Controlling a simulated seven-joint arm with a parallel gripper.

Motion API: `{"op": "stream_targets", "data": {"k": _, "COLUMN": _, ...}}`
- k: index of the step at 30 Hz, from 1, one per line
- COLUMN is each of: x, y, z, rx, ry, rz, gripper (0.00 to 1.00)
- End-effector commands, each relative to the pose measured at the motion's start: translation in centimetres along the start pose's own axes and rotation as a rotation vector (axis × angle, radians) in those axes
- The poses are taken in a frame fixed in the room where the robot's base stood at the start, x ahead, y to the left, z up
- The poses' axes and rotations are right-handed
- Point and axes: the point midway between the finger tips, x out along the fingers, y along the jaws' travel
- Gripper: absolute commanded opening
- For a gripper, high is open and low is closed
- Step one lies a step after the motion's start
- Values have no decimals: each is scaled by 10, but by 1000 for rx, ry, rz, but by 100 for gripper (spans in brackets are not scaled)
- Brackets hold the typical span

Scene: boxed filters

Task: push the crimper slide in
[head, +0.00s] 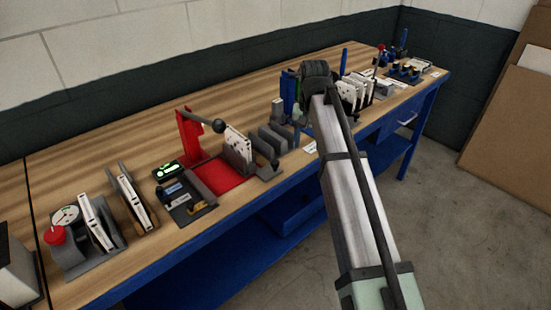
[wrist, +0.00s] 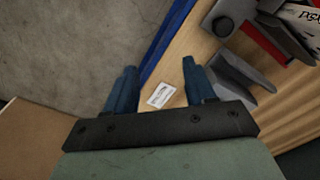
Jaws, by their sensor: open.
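A red station (head: 222,176) with an upright post and a ball-ended lever looks like the crimper. It stands mid-bench in the head view. A grey carriage (head: 264,166) at its right end, with a white boxed filter (head: 238,148) standing by it, looks like the slide. Part of the red station (wrist: 243,8) and grey carriage shows at the top right of the wrist view. My gripper (wrist: 158,67) is open and empty, above the bench's front edge, apart from the carriage.
Grey upright plates (head: 278,138) stand right of the crimper; a grey bracket (wrist: 240,78) shows close to my right finger. A small white label (wrist: 161,95) lies between the fingers on the bench. Other stations with white boxes (head: 352,95) line the bench. The floor in front is clear.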

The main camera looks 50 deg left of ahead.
Motion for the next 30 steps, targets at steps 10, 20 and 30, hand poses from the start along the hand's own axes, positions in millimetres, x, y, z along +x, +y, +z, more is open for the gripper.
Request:
{"op": "stream_targets", "data": {"k": 10, "x": -67, "y": -90, "z": 13, "rx": -83, "ry": -1, "rz": 0, "gripper": 54}}
{"op": "stream_targets", "data": {"k": 20, "x": -40, "y": -94, "z": 17, "rx": -87, "ry": -3, "rz": 1, "gripper": 54}}
{"op": "stream_targets", "data": {"k": 30, "x": 19, "y": -93, "z": 17, "rx": -88, "ry": -3, "rz": 1, "gripper": 54}}
